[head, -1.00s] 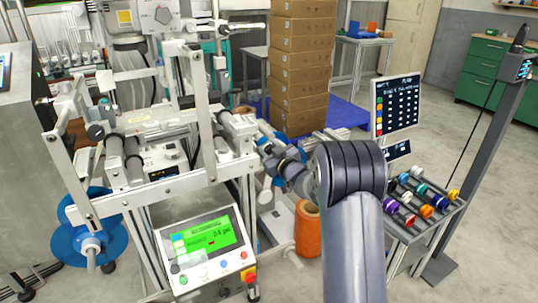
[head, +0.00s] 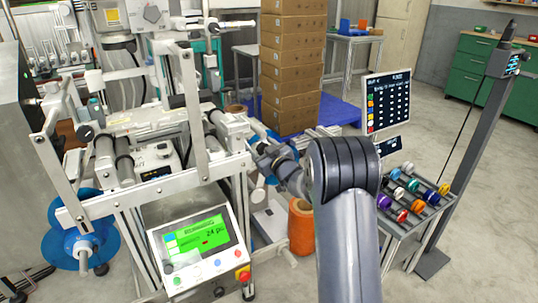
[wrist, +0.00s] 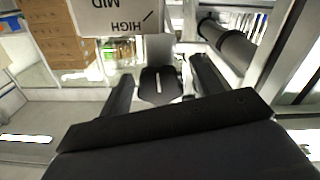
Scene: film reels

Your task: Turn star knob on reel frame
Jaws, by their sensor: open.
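In the wrist view a dark knob (wrist: 160,86) with a white line on its face lies between the fingers of my gripper (wrist: 162,74). The fingers are spread, with a finger on either side and a visible gap at the right. I cannot tell if the left finger touches it. A white plate (wrist: 108,15) reading HIGH and MID, upside down, is just beyond. In the head view my arm reaches left to the right side of the reel frame (head: 190,110); the fingers and this knob are hidden or too small to make out there.
A control box (head: 200,245) with a green screen is below the frame. Stacked cartons (head: 290,70) stand behind. An orange spool (head: 301,225) sits near my arm. A rack of coloured reels (head: 415,190) and a display board (head: 388,98) are at right. A dark roller (wrist: 230,45) lies right of the fingers.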

